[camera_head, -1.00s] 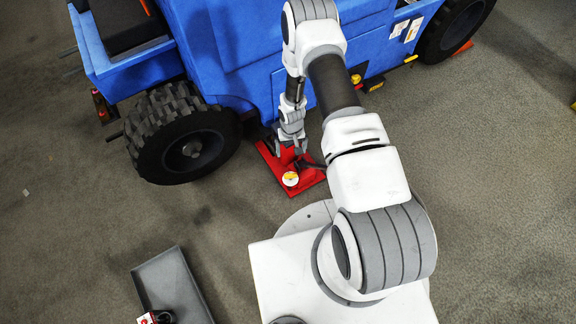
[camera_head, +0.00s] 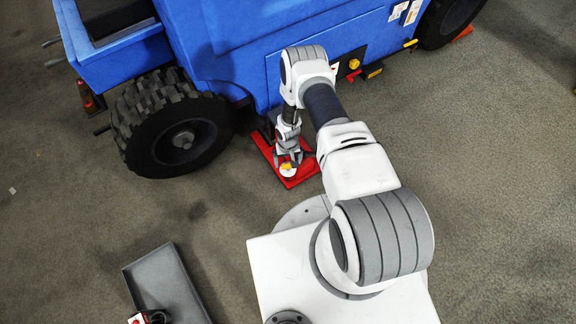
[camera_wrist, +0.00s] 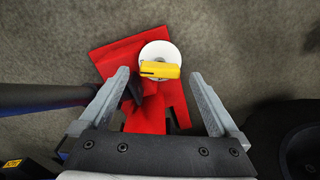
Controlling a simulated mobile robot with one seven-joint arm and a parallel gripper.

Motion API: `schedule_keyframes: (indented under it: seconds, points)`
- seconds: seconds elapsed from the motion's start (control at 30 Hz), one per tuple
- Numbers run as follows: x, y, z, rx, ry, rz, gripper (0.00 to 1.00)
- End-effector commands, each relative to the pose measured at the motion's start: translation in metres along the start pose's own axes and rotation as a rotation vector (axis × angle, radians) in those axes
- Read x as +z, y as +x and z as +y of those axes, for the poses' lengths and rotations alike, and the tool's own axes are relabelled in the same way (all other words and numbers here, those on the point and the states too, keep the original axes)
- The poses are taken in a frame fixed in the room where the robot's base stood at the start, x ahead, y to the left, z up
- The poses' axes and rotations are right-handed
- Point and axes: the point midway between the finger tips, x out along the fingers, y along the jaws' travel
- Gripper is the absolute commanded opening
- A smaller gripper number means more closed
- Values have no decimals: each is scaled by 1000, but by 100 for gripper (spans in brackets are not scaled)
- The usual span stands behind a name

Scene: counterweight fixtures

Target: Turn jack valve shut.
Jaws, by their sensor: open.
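The red jack (camera_head: 302,174) lies on the floor beside the blue vehicle, right of its front tyre. Its valve, a yellow handle (camera_wrist: 160,70) on a round white disc (camera_wrist: 159,53), shows in the wrist view. The handle lies crosswise in that view. My gripper (camera_wrist: 160,82) is open, with one finger on each side of the valve and nothing held. In the head view my gripper (camera_head: 288,160) is over the jack and partly covers the valve (camera_head: 287,169). I cannot tell whether the fingers touch the handle.
The blue vehicle (camera_head: 235,60) and its black tyre (camera_head: 172,128) stand close to the jack. A dark bar (camera_wrist: 45,95) runs in from the left in the wrist view. A grey tray (camera_head: 163,275) lies on the floor at the lower left. The floor between is clear.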

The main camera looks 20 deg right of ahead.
Motion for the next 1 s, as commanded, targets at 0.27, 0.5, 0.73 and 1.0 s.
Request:
schedule_keyframes:
  seconds: [0.27,0.5,0.73,1.0]
  points:
    - [0,20,0,0,2,0,98]
    - [0,20,0,0,1,0,98]
    - [0,20,0,0,1,0,56]
    - [0,20,0,0,1,0,12]
